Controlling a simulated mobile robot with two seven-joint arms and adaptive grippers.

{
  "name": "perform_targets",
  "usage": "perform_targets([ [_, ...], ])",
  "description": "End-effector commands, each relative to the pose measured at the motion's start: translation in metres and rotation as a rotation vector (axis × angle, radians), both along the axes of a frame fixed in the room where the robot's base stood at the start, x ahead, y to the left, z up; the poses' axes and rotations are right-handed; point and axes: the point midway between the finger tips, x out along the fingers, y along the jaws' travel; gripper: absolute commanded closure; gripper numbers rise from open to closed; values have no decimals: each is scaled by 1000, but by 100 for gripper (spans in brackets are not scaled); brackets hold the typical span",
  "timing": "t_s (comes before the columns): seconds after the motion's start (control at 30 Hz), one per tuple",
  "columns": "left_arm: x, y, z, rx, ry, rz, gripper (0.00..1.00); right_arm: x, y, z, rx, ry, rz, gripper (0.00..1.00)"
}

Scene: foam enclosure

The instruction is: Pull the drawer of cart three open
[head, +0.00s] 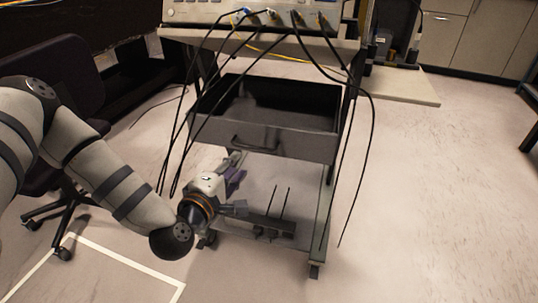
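The cart (328,215) stands in the middle of the head view, with equipment on its top shelf. Its dark drawer (285,140) is pulled out toward me, and its empty-looking inside shows from above. A bar handle (250,147) is on the drawer front, left of its middle. My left gripper (240,184) is just below the drawer front and the handle, in front of the lower shelf. Its fingers are spread apart with nothing clearly between them, and it looks clear of the handle. My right gripper is out of view.
A grey instrument (250,12) sits on the cart top, and black cables (368,150) hang in front of and beside the drawer. A dark office chair (70,75) stands at the left. The floor (435,190) at the right is clear.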

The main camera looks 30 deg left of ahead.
Motion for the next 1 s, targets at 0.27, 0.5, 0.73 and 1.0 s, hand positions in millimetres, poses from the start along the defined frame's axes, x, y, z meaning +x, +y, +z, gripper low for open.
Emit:
perform_targets([
  [0.27, 62, 14, -13, 3, 1, -3, 72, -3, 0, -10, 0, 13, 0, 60],
  [0.5, 102, 23, -22, 2, 7, -4, 72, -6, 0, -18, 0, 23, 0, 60],
  [0.73, 109, 25, -21, 1, 6, -5, 72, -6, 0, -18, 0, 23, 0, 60],
  [1.0, 109, 25, -21, 1, 7, -5, 100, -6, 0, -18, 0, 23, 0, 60],
])
